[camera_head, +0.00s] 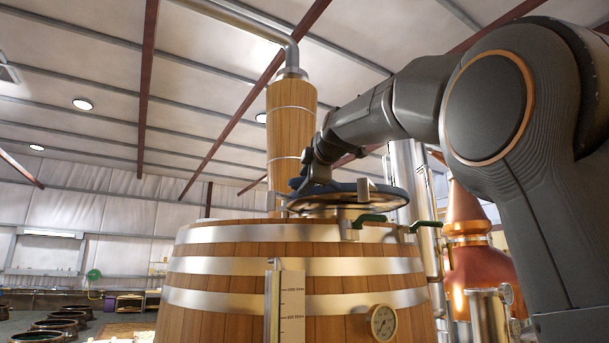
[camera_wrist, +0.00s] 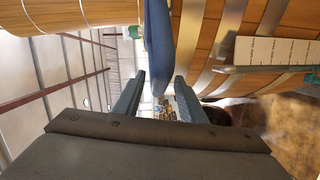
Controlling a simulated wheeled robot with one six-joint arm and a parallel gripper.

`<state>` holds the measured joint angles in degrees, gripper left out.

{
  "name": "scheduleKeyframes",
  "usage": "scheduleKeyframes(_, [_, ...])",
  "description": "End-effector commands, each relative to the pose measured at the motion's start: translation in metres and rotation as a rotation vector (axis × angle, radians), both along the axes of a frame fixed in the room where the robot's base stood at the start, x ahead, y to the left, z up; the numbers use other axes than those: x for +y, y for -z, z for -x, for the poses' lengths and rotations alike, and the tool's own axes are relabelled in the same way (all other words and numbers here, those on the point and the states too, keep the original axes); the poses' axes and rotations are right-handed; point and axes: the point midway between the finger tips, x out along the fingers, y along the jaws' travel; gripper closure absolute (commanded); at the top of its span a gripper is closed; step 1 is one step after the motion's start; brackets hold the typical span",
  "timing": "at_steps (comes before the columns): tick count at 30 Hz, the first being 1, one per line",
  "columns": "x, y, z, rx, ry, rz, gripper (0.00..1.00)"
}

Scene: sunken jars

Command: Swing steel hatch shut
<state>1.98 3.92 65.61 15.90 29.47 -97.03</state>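The steel hatch (camera_head: 385,197) is a round disc with a blue-looking rim over the top of the wooden vat (camera_head: 225,279). It lies nearly flat, tilted a little, with its dark underside partly showing. I cannot tell whether it touches the opening's collar. My gripper (camera_head: 308,182) is at the hatch's left edge; its fingers are hard to make out there. In the wrist view, my gripper (camera_wrist: 160,76) has its fingers apart, one on each side of the blue hatch edge (camera_wrist: 158,45). Narrow gaps seem to show beside the edge.
Green-handled clamps (camera_head: 370,219) sit at the vat's rim, right of centre. A wooden column (camera_head: 290,125) with a steel pipe rises behind. A level scale (camera_head: 291,305) and a dial gauge (camera_head: 383,322) are on the front. A copper still (camera_head: 475,260) stands right.

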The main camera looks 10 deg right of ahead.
Motion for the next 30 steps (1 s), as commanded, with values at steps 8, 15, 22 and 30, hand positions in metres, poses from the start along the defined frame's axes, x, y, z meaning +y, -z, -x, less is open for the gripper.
scheduleKeyframes(8, [0.0012,0.0011,-0.0085,-0.002,0.0,0.0,0.63])
scheduleKeyframes(15, [0.0012,0.0012,-0.0082,-0.001,0.0,0.0,0.81])
scheduleKeyframes(22, [0.0011,0.0014,-0.0081,-0.001,0.0,0.0,1.0])
scheduleKeyframes(30, [-0.0066,0.0025,-0.0048,0.0,-0.005,-0.001,1.0])
